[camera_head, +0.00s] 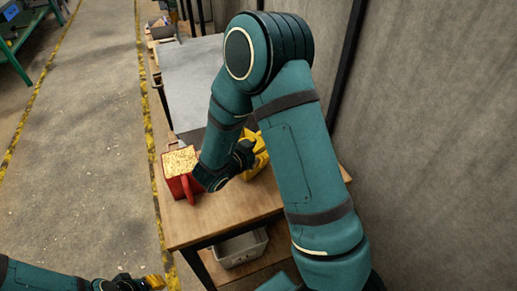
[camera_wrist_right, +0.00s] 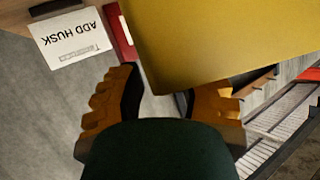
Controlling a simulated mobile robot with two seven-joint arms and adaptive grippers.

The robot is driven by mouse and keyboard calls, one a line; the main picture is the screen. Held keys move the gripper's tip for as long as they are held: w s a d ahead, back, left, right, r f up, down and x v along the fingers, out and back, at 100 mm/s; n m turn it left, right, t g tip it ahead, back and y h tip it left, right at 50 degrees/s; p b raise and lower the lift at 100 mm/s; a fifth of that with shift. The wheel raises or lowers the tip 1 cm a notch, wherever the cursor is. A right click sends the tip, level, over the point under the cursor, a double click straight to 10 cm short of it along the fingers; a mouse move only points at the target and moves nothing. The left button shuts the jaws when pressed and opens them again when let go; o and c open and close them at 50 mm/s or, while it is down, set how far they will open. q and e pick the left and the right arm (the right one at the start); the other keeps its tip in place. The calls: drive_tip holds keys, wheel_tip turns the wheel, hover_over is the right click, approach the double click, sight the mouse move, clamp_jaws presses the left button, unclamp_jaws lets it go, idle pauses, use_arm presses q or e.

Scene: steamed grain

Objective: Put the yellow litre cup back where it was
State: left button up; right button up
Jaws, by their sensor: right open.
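The yellow litre cup (camera_head: 260,156) stands on the wooden table, partly hidden behind my right arm in the head view. In the right wrist view the yellow cup (camera_wrist_right: 220,40) fills the upper part, close to the fingertips. My right gripper (camera_wrist_right: 162,100) is open with its two orange fingers spread toward the cup; I cannot tell whether they touch it. In the head view my right gripper (camera_head: 241,158) is beside the cup and mostly dark. My left gripper (camera_head: 152,283) is at the bottom left, away from the table, too small to judge.
A red cup full of grain (camera_head: 181,162) stands at the table's left edge. A grey-white tub (camera_head: 241,248) sits on the shelf below. A white "ADD HUSK" card (camera_wrist_right: 76,38) shows in the wrist view. A grey wall (camera_head: 440,120) closes the right side.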

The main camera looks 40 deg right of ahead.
drive_tip(key=p+v, duration=0.1)
drive_tip(key=v, duration=1)
drive_tip(key=shift+a, duration=0.25)
drive_tip(key=shift+s, duration=0.1)
